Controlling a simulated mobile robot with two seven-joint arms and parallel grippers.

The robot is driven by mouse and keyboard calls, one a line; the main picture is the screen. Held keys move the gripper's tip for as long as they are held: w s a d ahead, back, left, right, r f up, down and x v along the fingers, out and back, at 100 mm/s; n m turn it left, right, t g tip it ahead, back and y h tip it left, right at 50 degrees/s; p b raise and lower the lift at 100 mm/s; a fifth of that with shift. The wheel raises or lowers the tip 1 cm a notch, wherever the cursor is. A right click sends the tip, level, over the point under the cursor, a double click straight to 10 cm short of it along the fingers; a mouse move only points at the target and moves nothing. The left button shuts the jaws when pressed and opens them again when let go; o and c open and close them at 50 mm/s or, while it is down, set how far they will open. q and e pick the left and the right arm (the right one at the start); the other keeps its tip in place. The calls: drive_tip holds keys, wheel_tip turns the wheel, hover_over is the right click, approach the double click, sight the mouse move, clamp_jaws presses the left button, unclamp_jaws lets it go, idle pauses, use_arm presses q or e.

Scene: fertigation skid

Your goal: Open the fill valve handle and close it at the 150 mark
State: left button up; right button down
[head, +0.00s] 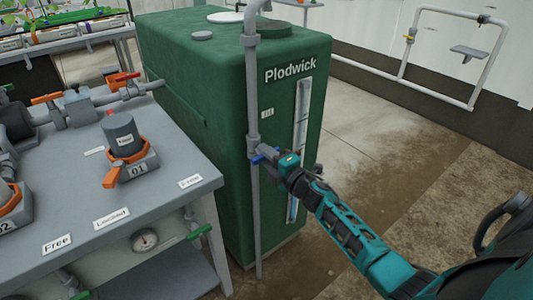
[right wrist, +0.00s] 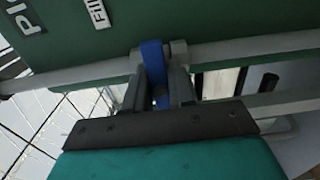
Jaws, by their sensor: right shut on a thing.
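The blue fill valve handle (head: 263,156) sits on the grey vertical pipe (head: 253,95) in front of the green Plodwick tank (head: 190,90). My right gripper (head: 278,158) is at the handle. In the right wrist view the blue handle (right wrist: 152,56) stands between the two fingers of my right gripper (right wrist: 158,88), which is shut on it. A Fill label (head: 267,113) is on the tank above the valve. A pale sight gauge strip (head: 301,115) runs down the tank front; its marks and level are too small to read. My arm hides part of it. My left gripper is out of view.
A grey bench (head: 165,200) at left holds a module marked 01 (head: 130,165) with an orange handle. A round gauge (head: 145,239) and green handle (head: 199,231) are on its front. The floor right of the tank (head: 400,150) is clear.

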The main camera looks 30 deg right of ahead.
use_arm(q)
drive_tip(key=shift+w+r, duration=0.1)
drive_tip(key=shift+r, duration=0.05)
use_arm(e)
drive_tip(key=shift+m, duration=0.3)
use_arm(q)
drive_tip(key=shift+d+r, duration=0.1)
use_arm(e)
drive_tip(key=c, duration=1)
unclamp_jaws()
drive_tip(key=shift+c, duration=0.2)
use_arm(q)
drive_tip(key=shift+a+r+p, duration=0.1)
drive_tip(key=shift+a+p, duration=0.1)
drive_tip(key=shift+p, duration=0.35)
use_arm(e)
drive_tip(key=s+d, duration=0.1)
drive_tip(key=s, duration=1.2)
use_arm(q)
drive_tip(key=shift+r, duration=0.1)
